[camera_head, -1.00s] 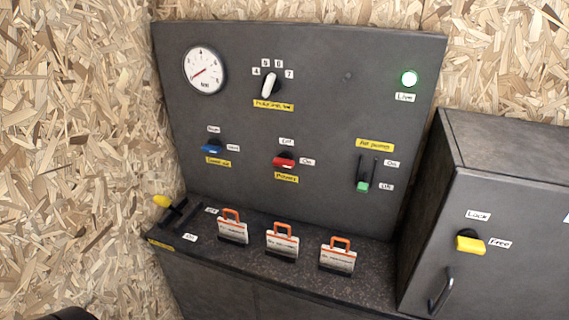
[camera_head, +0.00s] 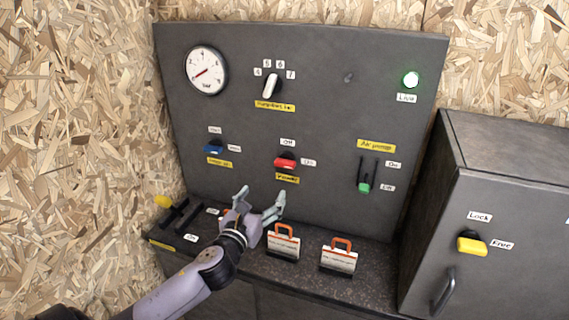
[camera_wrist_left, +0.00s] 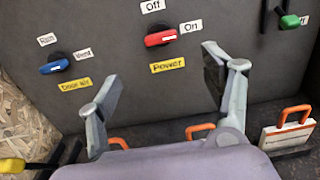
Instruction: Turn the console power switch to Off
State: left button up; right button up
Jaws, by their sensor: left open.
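The red power switch (camera_head: 285,162) sits on the grey console panel (camera_head: 320,120) above a yellow "Power" label, with "Off" above it and "On" to its right. Its handle lies sideways, toward the "On" label. It also shows in the left wrist view (camera_wrist_left: 160,38), near the top middle. My left gripper (camera_head: 262,198) is open and empty, below and a little left of the switch, apart from it. In the left wrist view its two fingers (camera_wrist_left: 162,92) are spread, below the switch. My right gripper is not in view.
A blue switch (camera_head: 213,148) is left of the red one, and a green slider (camera_head: 364,187) is to the right. Tags with orange handles (camera_head: 283,242) stand on the ledge below. A yellow-handled lever (camera_head: 165,202) is at the ledge's left end.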

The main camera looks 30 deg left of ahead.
aim_at(283, 165)
pick_arm(q)
jog(key=p+x, duration=0.1)
jog(key=x, duration=1.6)
jog(key=shift+a+f+p, duration=0.1)
jog(key=shift+p, duration=0.3)
jog(key=c, duration=1.2)
jog(key=shift+o, duration=0.2)
